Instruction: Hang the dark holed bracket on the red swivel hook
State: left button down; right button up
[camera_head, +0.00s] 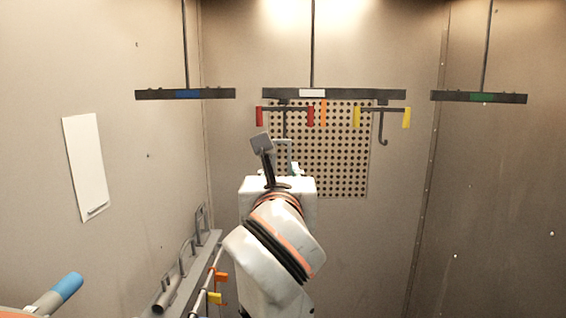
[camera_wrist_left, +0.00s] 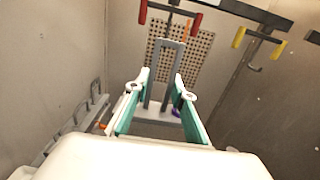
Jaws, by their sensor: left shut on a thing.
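The bracket (camera_wrist_left: 171,46) is a grey upright frame with a long opening, between my left gripper's fingers (camera_wrist_left: 162,84) in the left wrist view. In the head view, it shows as a thin grey frame (camera_head: 290,147) above my left gripper (camera_head: 286,170), which is shut on it. The red swivel hook (camera_head: 285,109) is a dark crossbar with red ends, hanging under the middle rail; its stem drops behind the bracket and its lower end is hidden. Its red ends also show at the top of the wrist view (camera_wrist_left: 197,22). Whether bracket and hook touch cannot be told.
A yellow-ended swivel hook (camera_head: 382,112) hangs right of the red one, with an orange tag (camera_head: 323,112) between them. A perforated panel (camera_head: 345,165) is behind. Side rails have blue (camera_head: 188,94) and green (camera_head: 482,97) marks. A rack (camera_head: 185,275) stands lower left.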

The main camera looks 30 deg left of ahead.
pick_arm(q)
jog(key=shift+w+r, duration=0.2)
jog(key=shift+r, duration=0.05)
jog(key=shift+w+a+p, duration=0.25)
jog(key=shift+w+p, duration=0.05)
jog(key=shift+p, duration=0.1)
jog(key=x, duration=0.6)
jog(key=shift+w+f+p, duration=0.15)
jog(key=shift+f+p, duration=0.05)
jog(key=shift+p, duration=0.1)
pick_arm(e)
jog(key=shift+s+d+f, duration=0.25)
jog(key=shift+s+d, duration=0.15)
jog(key=shift+s, duration=0.1)
jog(key=shift+d, duration=0.15)
pick_arm(q)
jog(key=b+x, duration=0.1)
jog(key=x, duration=0.3)
jog(key=shift+w+a+b, duration=0.2)
jog(key=shift+w+b, duration=0.1)
jog(key=shift+b, duration=0.1)
pick_arm(e)
jog(key=shift+f, duration=0.8)
